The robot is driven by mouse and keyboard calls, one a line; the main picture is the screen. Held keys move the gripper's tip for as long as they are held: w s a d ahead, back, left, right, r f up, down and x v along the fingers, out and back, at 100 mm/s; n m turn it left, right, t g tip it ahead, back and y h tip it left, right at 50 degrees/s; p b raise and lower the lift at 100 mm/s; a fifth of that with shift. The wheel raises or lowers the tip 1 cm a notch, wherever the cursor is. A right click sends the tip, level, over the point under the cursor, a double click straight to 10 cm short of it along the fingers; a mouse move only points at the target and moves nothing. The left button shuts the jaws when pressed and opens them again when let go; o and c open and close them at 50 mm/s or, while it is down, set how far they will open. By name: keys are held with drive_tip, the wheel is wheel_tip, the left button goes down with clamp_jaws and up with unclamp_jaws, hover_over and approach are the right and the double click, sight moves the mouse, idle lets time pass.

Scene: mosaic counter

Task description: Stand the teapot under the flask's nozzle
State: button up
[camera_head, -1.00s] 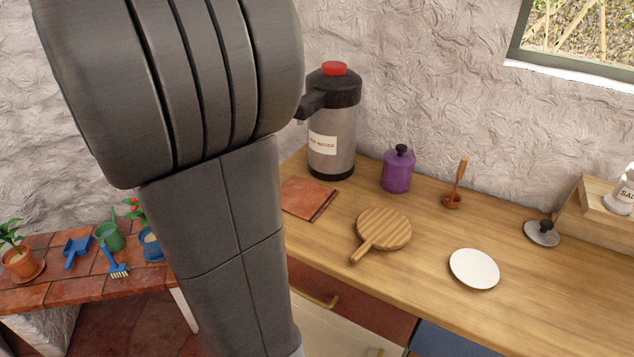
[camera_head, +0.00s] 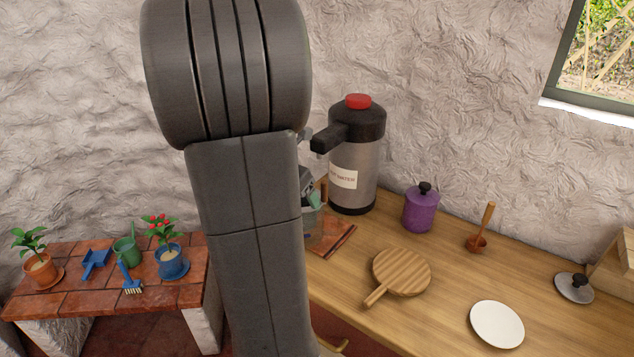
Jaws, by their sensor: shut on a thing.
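The flask (camera_head: 356,165) stands upright at the back of the counter, silver with a black top, red button and "hot water" label. Its black nozzle (camera_head: 322,143) points left. My gripper (camera_head: 308,185) shows only in part past the right edge of my arm, below the nozzle. It is shut on a grey-green thing, seemingly the teapot (camera_head: 313,218), mostly hidden behind my arm. The visible part is over or beside the terracotta tile (camera_head: 338,241) in front of the flask. I cannot tell whether it touches the tile.
A purple jar (camera_head: 421,209), wooden dipper (camera_head: 480,236), round wooden board (camera_head: 402,272), white plate (camera_head: 497,324) and grey lid (camera_head: 574,287) lie to the right. A tiled bench (camera_head: 100,293) with potted plants stands at left. The wall is close behind the flask.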

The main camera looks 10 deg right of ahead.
drive_tip(key=w+d+p, duration=0.1)
drive_tip(key=w+d, duration=0.3)
drive_tip(key=d, duration=0.1)
drive_tip(key=shift+w+d, duration=0.15)
drive_tip(key=shift+w, duration=0.1)
drive_tip(key=shift+f, duration=0.1)
idle(0.3)
drive_tip(key=shift+s+f, duration=0.2)
drive_tip(key=shift+f, duration=0.45)
drive_tip(key=o, duration=2)
drive_tip(key=shift+s+f, duration=0.1)
drive_tip(key=shift+f, duration=0.1)
drive_tip(key=shift+o, duration=0.2)
drive_tip(key=v, duration=1.3)
drive_tip(key=shift+w+r+p, duration=0.3)
drive_tip(key=shift+w+r, duration=0.05)
drive_tip(key=shift+r, duration=0.05)
drive_tip(key=shift+d, duration=0.15)
